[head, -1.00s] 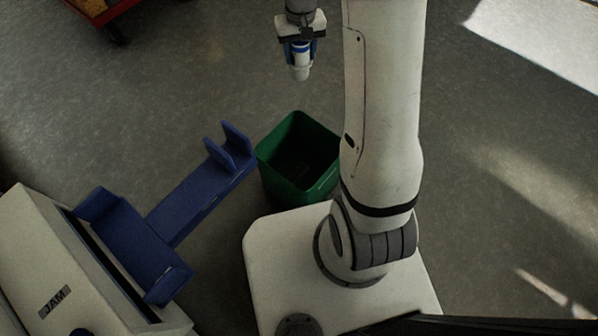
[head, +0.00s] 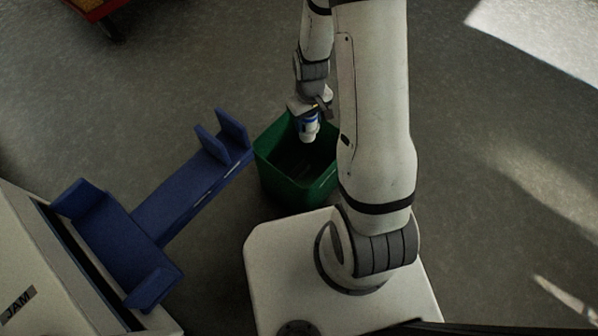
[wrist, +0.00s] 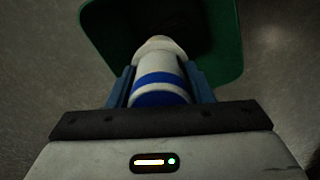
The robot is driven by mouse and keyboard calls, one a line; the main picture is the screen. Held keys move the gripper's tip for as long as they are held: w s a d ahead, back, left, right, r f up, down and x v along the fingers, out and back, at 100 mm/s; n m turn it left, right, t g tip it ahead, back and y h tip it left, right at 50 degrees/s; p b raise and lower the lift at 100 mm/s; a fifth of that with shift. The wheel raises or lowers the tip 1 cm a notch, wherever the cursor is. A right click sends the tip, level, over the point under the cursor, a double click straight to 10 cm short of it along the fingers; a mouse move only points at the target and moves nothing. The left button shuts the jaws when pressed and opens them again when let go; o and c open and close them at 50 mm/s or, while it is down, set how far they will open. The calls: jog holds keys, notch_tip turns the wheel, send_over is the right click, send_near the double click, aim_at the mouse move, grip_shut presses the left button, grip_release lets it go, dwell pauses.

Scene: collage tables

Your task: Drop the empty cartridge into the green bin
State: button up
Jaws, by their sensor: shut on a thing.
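The cartridge (head: 309,131) is white with blue bands, and my gripper (head: 308,122) is shut on it. In the head view they are over the far right part of the green bin (head: 279,184), partly beside my arm. In the wrist view the cartridge (wrist: 160,80) sits between the two blue fingers (wrist: 160,88), its white tip pointing to the dark inside of the green bin (wrist: 233,45). I cannot tell how high above the rim it is. The bin's right side is hidden behind my arm.
A white machine marked JAM (head: 20,300) with a blue cradle and a blue rail (head: 195,195) stands left of the bin, the rail's end close to the bin's rim. A red cart (head: 95,8) is at the top left. The grey floor beyond the bin is clear.

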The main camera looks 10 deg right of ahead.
notch_tip(320, 180, down, 4)
jog(key=b, duration=0.2)
jog(key=shift+f+b, duration=0.1)
jog(key=shift+b, duration=0.25)
jog(key=o, duration=1.1)
jog(key=shift+o, duration=0.2)
notch_tip(320, 180, up, 8)
jog(key=p, duration=0.3)
